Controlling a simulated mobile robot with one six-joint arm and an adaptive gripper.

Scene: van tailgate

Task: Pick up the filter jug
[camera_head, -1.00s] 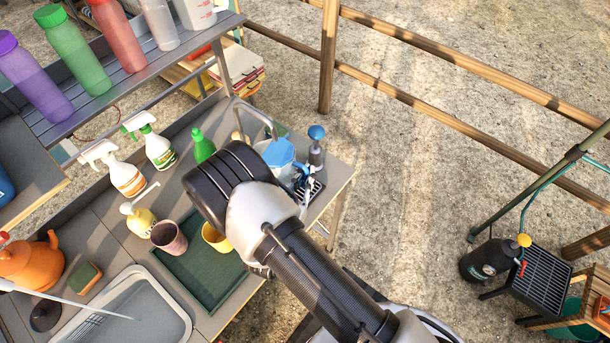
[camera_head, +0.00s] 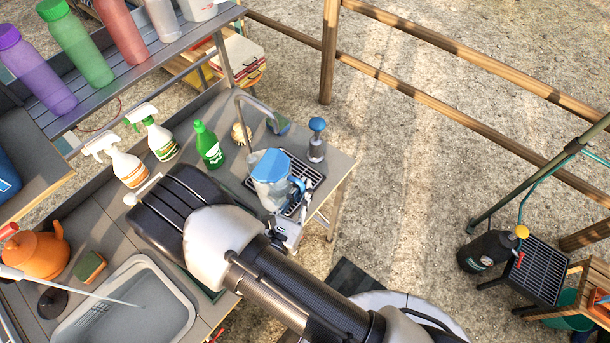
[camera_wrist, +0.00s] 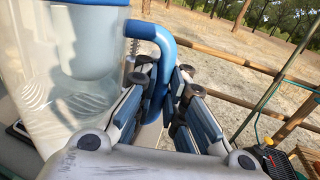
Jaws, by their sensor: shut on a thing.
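The filter jug (camera_head: 270,180) is a clear jug with a blue lid and a blue handle. It stands upright at the right end of the counter, over the black drain grid (camera_head: 312,180); whether it touches the grid I cannot tell. My gripper (camera_head: 297,203) is at the handle side of the jug. In the wrist view the jug (camera_wrist: 65,95) fills the left, and my gripper (camera_wrist: 160,110) is shut on its blue handle, with a finger on each side.
A blue-topped pump bottle (camera_head: 317,142) stands just behind the grid. A faucet (camera_head: 243,110) and a green bottle (camera_head: 208,145) are left of the jug. Two spray bottles stand farther left. Open ground lies right of the counter.

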